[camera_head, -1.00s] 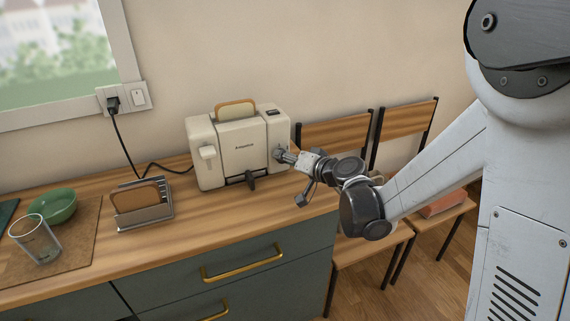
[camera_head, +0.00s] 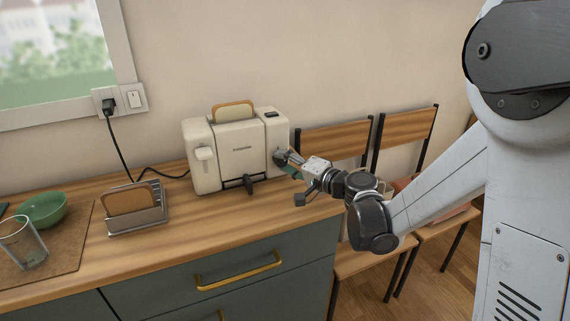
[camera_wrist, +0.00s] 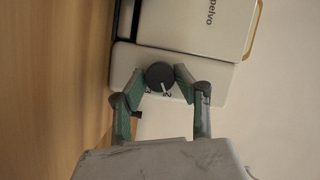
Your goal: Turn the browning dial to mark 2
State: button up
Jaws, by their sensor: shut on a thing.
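The cream toaster (camera_head: 236,150) stands on the wooden counter with a slice of bread (camera_head: 234,110) in its top. Its browning dial (camera_wrist: 159,75) is a dark round knob at the right end of its front. A white line on the dial points toward the bottom of the wrist view, near a small printed mark that looks like a 2. My gripper (camera_wrist: 159,82) is shut on the dial, one green-padded finger on each side. In the head view my gripper (camera_head: 284,159) hides most of the dial.
A toast rack (camera_head: 138,222) with bread stands left of the toaster. Further left are a green bowl (camera_head: 43,209) and a glass (camera_head: 22,245). A black cord runs from the wall socket (camera_head: 108,103). Chairs (camera_head: 405,145) stand to the right.

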dwell(0.3)
jog(key=o, duration=1.1)
jog(key=v, duration=1.2)
jog(key=s+d+r+n+g+h+p, duration=0.1)
jog(key=s+d+r+h+p, duration=0.2)
jog(key=s, duration=0.5)
jog(key=s+d+r+n+g+h+p, duration=0.2)
jog(key=s+d+r+h+p, duration=0.2)
jog(key=s, duration=0.4)
jog(key=s+d+r+n+g+h+p, duration=0.1)
jog(key=s+d+r+n+h+p, duration=0.1)
jog(key=s, duration=0.7)
jog(key=shift+d+r+g+h+p, duration=0.15)
jog(key=shift+d+r+h+p, duration=0.3)
jog(key=shift+h, duration=0.35)
jog(key=shift+d+r+g+h+p, duration=0.2)
jog(key=shift+d+h+p, duration=0.35)
jog(key=shift+h, duration=0.25)
